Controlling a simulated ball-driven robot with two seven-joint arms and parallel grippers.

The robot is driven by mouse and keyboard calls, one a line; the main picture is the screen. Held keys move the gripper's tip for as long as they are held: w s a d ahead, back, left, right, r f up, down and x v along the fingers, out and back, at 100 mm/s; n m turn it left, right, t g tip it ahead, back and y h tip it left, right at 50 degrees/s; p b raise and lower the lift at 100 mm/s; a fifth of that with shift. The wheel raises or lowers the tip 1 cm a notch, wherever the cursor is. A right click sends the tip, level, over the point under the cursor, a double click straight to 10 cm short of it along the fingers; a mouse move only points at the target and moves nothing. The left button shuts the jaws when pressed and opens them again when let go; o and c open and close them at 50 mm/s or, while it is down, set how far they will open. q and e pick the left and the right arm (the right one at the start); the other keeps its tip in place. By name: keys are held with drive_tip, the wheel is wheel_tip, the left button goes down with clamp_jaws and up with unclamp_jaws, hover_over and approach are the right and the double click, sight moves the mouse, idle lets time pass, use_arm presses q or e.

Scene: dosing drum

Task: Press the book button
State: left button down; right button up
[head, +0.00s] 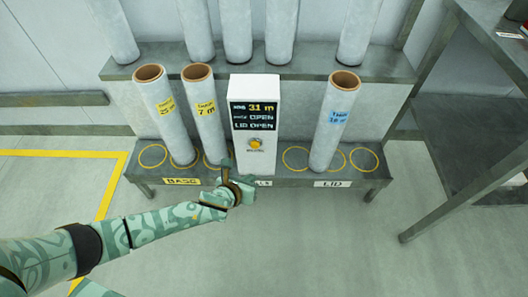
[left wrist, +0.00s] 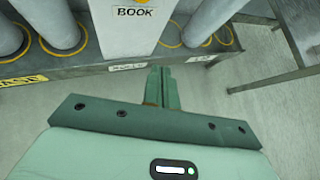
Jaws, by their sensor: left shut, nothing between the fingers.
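The book button (head: 255,143) is a round orange-yellow button on the front of a white box (head: 256,90) with a dark display reading "31 m", "OPEN" and "LID OPEN". My right gripper is not in view.
Two film rolls (head: 156,100) with yellow labels stand left of the box, one with a blue label (head: 335,120) stands right. The grey rack (head: 200,178) has yellow rings and BASE and LID labels. A metal table (head: 475,95) stands at right. The floor in front is clear.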

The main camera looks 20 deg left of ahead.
sight(255, 145)
use_arm(q)
drive_tip(key=shift+d+r+m, duration=0.1)
drive_tip(key=shift+d+m, duration=0.25)
drive_tip(key=shift+m, duration=0.75)
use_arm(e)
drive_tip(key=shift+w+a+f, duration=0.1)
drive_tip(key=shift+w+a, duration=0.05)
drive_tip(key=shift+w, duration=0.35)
use_arm(q)
drive_tip(key=shift+w, duration=0.1)
